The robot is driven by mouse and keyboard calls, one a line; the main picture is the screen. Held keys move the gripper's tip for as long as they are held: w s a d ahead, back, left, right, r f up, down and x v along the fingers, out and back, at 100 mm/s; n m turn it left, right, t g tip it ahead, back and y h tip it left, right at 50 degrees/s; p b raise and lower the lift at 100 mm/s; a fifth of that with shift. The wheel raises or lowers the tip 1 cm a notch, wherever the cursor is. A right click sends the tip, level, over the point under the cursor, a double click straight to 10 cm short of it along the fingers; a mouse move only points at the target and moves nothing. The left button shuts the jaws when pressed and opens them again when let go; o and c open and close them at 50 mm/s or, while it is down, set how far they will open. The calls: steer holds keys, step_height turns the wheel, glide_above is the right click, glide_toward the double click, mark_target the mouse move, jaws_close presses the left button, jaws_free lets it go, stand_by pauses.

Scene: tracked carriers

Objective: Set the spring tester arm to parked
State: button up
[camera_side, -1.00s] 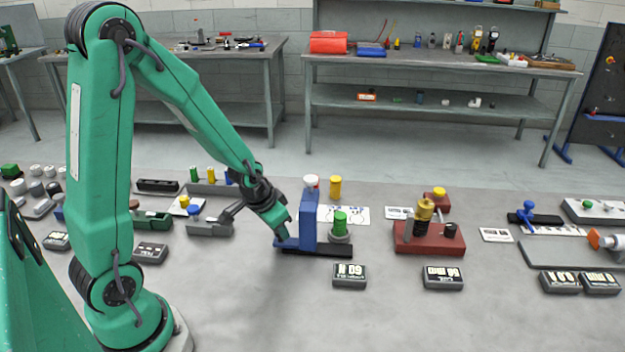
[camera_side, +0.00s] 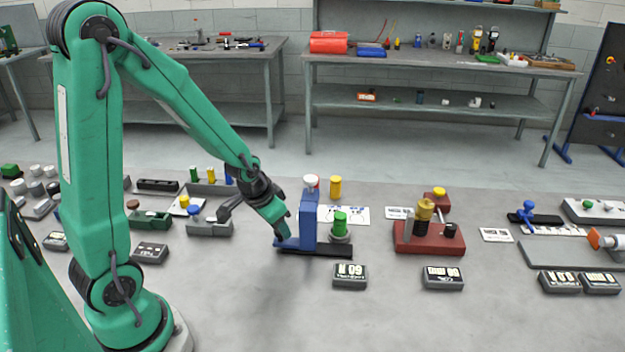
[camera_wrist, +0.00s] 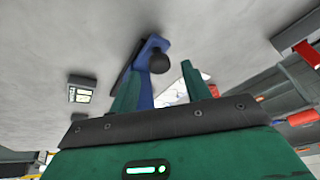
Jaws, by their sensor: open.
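A blue upright (camera_side: 309,220) with a white cap (camera_side: 310,181) stands on a black rail (camera_side: 335,251). A green cylinder (camera_side: 340,222) stands at its right, and a display reading 60 N (camera_side: 350,270) lies in front. This looks like the spring tester; the frames do not say which part is its arm. My gripper (camera_side: 283,240) is low at the left of the upright, by its blue foot. In the wrist view my gripper (camera_wrist: 163,68) is open, with the blue part (camera_wrist: 148,72) and a dark round knob (camera_wrist: 159,63) at its fingers. Contact cannot be told.
A grey fixture with a blue knob (camera_side: 194,212) stands left of my gripper. A yellow cylinder (camera_side: 335,187) stands behind the upright. A red base with a brass cylinder (camera_side: 425,225) is to the right.

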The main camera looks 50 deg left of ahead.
steer(key=v, duration=0.6)
stand_by(0.3)
steer(key=shift+s+n, duration=0.1)
steer(key=shift+n, duration=0.2)
steer(key=shift+s+d+n, duration=0.1)
steer(key=shift+d+n, duration=0.05)
steer(key=shift+n, duration=0.75)
steer(key=shift+d+n, duration=0.15)
steer(key=shift+n, duration=0.75)
steer(key=shift+f, duration=0.15)
steer(key=shift+a+x, duration=0.15)
steer(key=shift+x, duration=1.7)
steer(key=shift+a+x, duration=0.15)
steer(key=shift+x, duration=1.7)
steer(key=shift+c, duration=0.2)
jaws_close()
